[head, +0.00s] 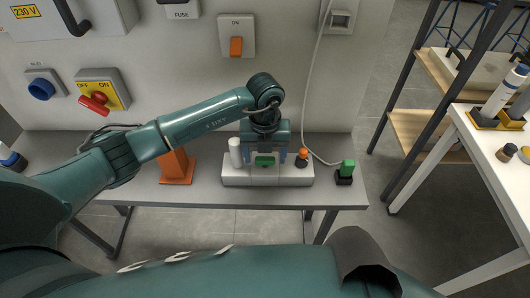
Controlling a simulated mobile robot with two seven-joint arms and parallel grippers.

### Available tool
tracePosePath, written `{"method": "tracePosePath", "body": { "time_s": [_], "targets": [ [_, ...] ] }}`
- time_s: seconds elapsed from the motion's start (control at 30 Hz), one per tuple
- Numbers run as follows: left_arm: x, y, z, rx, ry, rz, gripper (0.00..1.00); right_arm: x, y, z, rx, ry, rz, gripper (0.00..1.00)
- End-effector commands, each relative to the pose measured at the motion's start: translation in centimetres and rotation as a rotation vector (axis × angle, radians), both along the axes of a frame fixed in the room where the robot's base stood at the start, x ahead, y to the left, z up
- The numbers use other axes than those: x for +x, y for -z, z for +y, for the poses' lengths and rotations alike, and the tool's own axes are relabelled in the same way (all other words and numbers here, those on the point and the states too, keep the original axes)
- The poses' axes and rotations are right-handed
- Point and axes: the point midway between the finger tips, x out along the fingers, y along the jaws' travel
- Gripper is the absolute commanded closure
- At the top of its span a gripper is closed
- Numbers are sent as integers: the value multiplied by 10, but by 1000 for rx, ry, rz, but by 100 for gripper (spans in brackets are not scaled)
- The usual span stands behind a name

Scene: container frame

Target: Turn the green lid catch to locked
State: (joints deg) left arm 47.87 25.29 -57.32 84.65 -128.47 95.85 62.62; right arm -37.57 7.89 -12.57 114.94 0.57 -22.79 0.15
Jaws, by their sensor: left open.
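The green lid catch (264,161) shows on the front of a pale grey container (268,180) on the grey bench. My left arm comes in from the left and reaches down over this container. My left gripper (264,157) points down with its fingers apart, one on each side of the green catch. The gripper body hides part of the container's top. I cannot tell whether the fingers touch the catch. My right gripper is out of view.
A white cylinder (236,152) and an orange-topped knob (302,156) stand at the container's two ends. An orange stand (177,167) is to the left, a green-and-black plug (345,172) to the right. A wall panel (190,65) with switches rises behind the bench.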

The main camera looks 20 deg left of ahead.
Motion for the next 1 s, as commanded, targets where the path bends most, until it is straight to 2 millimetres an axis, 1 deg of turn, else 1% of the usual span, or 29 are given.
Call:
{"method": "tracePosePath", "body": {
  "time_s": [0.1,0.63,0.87,1.0],
  "targets": [
    [0,0,0,0,0,0,32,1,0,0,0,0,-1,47],
    [0,-1,0,0,0,0,75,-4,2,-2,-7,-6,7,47],
    [0,0,0,0,16,-1,76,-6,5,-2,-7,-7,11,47],
    [1,0,0,1,63,-3,76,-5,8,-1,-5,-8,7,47]
  ]
}}
